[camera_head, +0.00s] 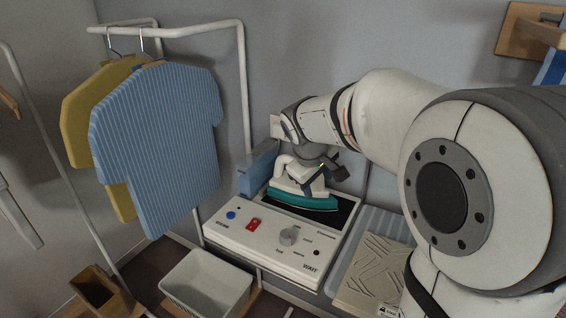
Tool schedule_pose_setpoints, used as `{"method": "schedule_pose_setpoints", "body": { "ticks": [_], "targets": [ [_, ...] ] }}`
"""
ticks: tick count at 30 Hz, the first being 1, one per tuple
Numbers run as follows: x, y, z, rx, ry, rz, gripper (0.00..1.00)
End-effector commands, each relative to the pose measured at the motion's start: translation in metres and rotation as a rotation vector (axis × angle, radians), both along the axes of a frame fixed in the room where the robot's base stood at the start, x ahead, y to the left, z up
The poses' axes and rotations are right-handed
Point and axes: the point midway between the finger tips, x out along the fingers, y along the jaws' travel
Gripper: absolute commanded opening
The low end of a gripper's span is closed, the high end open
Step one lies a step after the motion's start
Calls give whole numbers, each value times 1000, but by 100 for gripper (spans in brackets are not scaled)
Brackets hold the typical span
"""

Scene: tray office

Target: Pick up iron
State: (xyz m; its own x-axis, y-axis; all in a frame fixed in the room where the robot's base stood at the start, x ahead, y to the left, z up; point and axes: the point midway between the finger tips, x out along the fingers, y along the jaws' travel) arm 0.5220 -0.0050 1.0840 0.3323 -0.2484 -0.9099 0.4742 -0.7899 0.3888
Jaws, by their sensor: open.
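The iron (304,200) has a white body and handle and a teal base. It sits on the dark plate (318,220) at the back of a white control unit. My gripper (318,186) is right over the iron, with its dark fingers pointing down at the body and handle. The gripper is open. I cannot tell whether the fingers touch the iron. The gripper and wrist hide part of the iron's right side.
The white unit (262,257) has a red switch, a blue button and a knob. A blue box (259,168) stands behind it on the left. A patterned beige board (375,270) lies to the right. Shirts (165,140) hang at left above a white bin (207,281).

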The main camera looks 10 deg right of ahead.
Motion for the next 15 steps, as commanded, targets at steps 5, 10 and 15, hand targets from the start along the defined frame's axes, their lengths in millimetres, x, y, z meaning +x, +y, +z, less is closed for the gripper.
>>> {"method": "schedule_pose_setpoints", "body": {
  "ticks": [5, 10, 15],
  "targets": [
    [79, 17, 1, -143, -10, 179, 51],
    [117, 28, -1, -217, -18, 271, 51],
    [130, 26, -11, -237, -18, 291, 51]
  ]
}}
